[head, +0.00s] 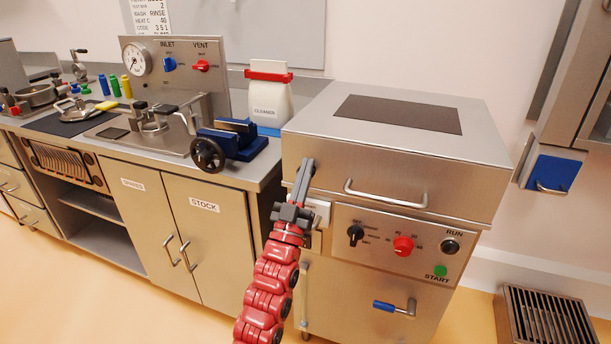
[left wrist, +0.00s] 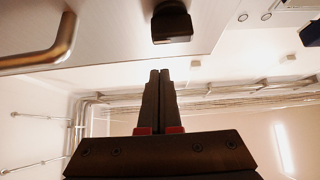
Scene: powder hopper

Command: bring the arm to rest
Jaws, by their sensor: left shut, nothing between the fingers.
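My left arm is red and rises from the bottom of the head view. Its gripper (head: 304,176) points up in front of the left part of the steel machine (head: 400,175). In the left wrist view the two dark fingers (left wrist: 160,76) lie side by side, closed, with nothing between them. I cannot tell from the head view how far the fingertips are from the machine's front. My right gripper does not show in either view.
The machine has a lid handle (head: 386,195), a red knob (head: 403,245), a green START button (head: 440,271) and a blue-gripped lever (head: 395,307). A blue vise (head: 240,142) and a cleaner bag (head: 268,98) stand left on the counter. Orange floor (head: 130,300) is clear at lower left.

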